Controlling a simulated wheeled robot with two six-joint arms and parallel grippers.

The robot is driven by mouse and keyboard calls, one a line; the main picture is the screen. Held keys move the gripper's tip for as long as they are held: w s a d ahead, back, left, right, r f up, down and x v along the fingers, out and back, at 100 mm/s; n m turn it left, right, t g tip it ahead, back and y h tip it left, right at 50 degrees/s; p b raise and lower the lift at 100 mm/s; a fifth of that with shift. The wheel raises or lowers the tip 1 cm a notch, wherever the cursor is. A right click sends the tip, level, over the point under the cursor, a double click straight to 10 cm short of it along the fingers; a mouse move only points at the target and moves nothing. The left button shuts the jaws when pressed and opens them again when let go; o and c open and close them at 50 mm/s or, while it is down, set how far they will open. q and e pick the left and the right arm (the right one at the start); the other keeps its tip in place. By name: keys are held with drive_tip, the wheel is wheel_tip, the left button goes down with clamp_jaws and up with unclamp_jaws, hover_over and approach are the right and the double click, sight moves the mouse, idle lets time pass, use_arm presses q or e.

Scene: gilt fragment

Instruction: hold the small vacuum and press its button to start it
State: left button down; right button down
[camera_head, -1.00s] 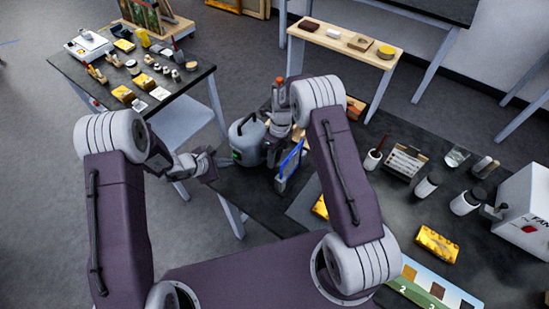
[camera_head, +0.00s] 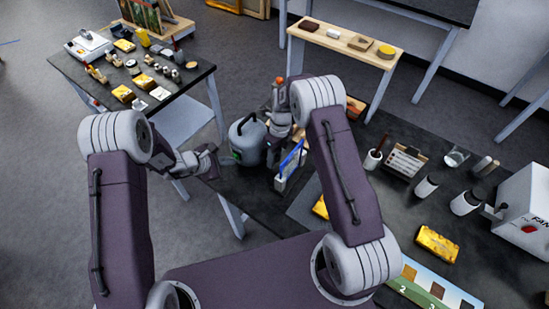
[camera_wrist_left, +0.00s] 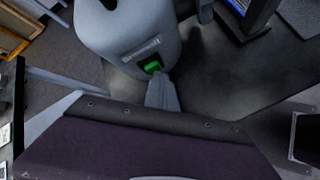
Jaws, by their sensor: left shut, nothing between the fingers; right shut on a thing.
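The small vacuum (camera_head: 248,143) is a grey rounded canister with a dark handle on top, upright on the near dark table. Its green button (camera_wrist_left: 153,66) is low on the side facing my left gripper. My left gripper (camera_head: 226,161) is shut and empty, with its fingertips close in front of the button. In the left wrist view the fingertips (camera_wrist_left: 161,80) are just below the button; I cannot tell whether they touch it. My right gripper (camera_head: 268,122) is at the vacuum's top right, shut on its handle; its fingertips are partly hidden by my right arm.
A blue-edged upright object (camera_head: 290,162) stands just right of the vacuum. Cups, a white box (camera_head: 525,215) and gilt pieces (camera_head: 437,244) are on the table's right. Another dark table (camera_head: 120,75) with small items is back left. A wooden bench (camera_head: 345,42) is behind.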

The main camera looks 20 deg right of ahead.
idle(0.3)
use_arm(q)
drive_tip(key=shift+s+a, duration=0.25)
drive_tip(key=shift+a, duration=0.1)
drive_tip(key=shift+s+a, duration=0.95)
drive_tip(key=shift+a, duration=0.25)
drive_tip(key=shift+s+a, duration=0.95)
drive_tip(key=shift+a, duration=0.2)
use_arm(e)
drive_tip(key=c, duration=1)
unclamp_jaws()
drive_tip(key=shift+o, duration=0.2)
drive_tip(key=shift+r, duration=0.1)
